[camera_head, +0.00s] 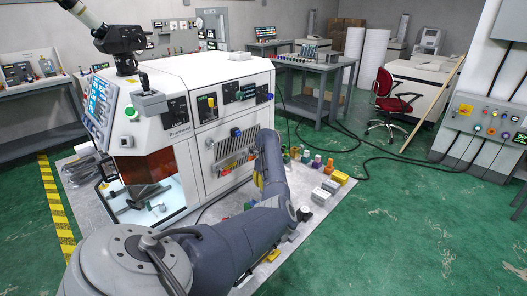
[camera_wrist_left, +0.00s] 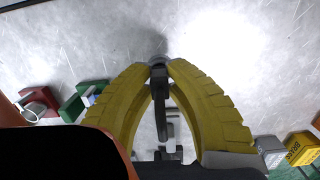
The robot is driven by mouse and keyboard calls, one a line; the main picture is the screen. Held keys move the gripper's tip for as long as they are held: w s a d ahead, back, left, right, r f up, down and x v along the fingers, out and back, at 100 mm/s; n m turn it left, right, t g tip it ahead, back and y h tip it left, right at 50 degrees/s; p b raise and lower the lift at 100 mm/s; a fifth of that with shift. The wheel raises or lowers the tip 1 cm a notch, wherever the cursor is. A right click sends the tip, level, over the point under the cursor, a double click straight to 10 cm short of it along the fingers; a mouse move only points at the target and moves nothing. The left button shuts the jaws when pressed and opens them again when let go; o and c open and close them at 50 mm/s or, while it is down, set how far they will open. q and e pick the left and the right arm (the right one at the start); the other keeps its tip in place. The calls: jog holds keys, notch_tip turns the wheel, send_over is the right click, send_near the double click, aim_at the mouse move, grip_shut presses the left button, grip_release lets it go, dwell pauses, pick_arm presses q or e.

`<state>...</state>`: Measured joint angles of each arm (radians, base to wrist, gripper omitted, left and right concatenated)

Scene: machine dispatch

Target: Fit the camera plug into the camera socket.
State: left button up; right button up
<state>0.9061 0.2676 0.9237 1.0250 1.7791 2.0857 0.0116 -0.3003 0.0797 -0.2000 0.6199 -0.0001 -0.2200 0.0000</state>
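My left gripper (camera_wrist_left: 158,66) has yellow ribbed fingers that close in around a narrow dark grey plug-like piece (camera_wrist_left: 159,92). Its round end shows between the fingertips, over the pale metal surface. I cannot tell for sure that it is the camera plug. In the head view my left gripper (camera_head: 259,181) is a sliver of yellow beside the machine's front, mostly hidden by my arm. The white machine (camera_head: 235,72) carries black socket panels (camera_head: 178,112); one holds a yellow plug (camera_head: 211,102), another a green one (camera_head: 240,95). I cannot tell which socket is the camera's. My right gripper is out of view.
Several coloured blocks and connectors (camera_head: 316,161) lie on the pale platform right of my arm. A yellow block (camera_wrist_left: 302,148) and a green block (camera_wrist_left: 72,108) flank the gripper in the wrist view. A microscope-like device (camera_head: 122,40) stands on the machine. Cables cross the green floor.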

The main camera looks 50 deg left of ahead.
pick_arm(q)
jog(key=shift+r, duration=0.1)
grip_shut()
jog(key=shift+r, duration=2.75)
jog(key=shift+r, duration=0.1)
jog(key=shift+r, duration=1.3)
jog(key=shift+r, duration=0.1)
